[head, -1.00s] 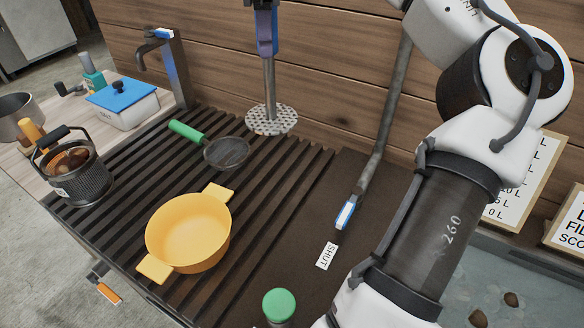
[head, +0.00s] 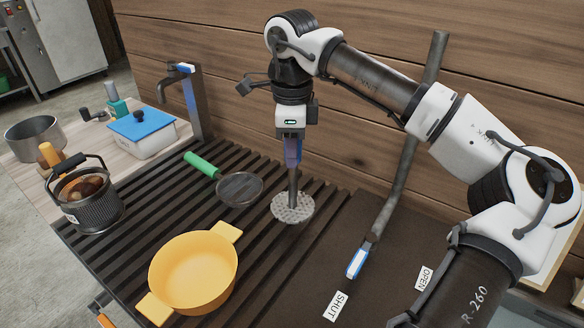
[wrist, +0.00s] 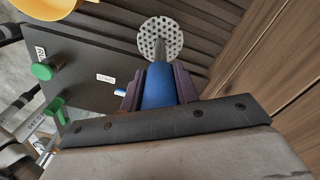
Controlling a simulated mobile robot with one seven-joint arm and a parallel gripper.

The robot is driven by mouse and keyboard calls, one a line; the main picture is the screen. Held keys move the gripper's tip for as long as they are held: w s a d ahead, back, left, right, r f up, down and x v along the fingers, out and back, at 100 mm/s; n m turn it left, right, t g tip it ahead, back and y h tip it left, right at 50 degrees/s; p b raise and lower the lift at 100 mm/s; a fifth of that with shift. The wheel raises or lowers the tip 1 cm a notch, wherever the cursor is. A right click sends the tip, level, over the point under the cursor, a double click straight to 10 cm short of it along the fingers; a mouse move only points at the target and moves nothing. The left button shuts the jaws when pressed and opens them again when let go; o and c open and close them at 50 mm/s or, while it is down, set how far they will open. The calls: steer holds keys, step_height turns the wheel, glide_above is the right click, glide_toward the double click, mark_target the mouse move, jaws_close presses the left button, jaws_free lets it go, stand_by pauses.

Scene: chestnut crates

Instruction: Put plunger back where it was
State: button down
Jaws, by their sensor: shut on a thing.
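The plunger has a round perforated metal disc (head: 292,208) on a thin rod, with a blue handle (wrist: 160,88). My gripper (head: 292,150), with purple fingers, is shut on the blue handle and holds the plunger roughly upright, disc down. The disc is over the right back part of the dark slatted drainer (head: 125,240); I cannot tell whether it touches the slats. In the wrist view my gripper (wrist: 159,82) has a finger on each side of the handle. Most of the handle is hidden by the fingers in the head view.
A yellow pot (head: 195,275) and green-handled strainer (head: 240,188) sit left of the disc. A mesh basket (head: 92,210) of chestnuts, a blue-lidded box (head: 150,140) and a tap (head: 185,100) stand further left. A slanted pipe (head: 408,150) with a blue-handled lever (head: 357,262) rises at right.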

steer(key=shift+f, duration=2.55)
steer(key=shift+f, duration=0.15)
steer(key=c, duration=1.1)
jaws_free()
steer(key=shift+o, duration=0.2)
step_height(320, 180, up, 12)
steer(key=shift+r, duration=0.2)
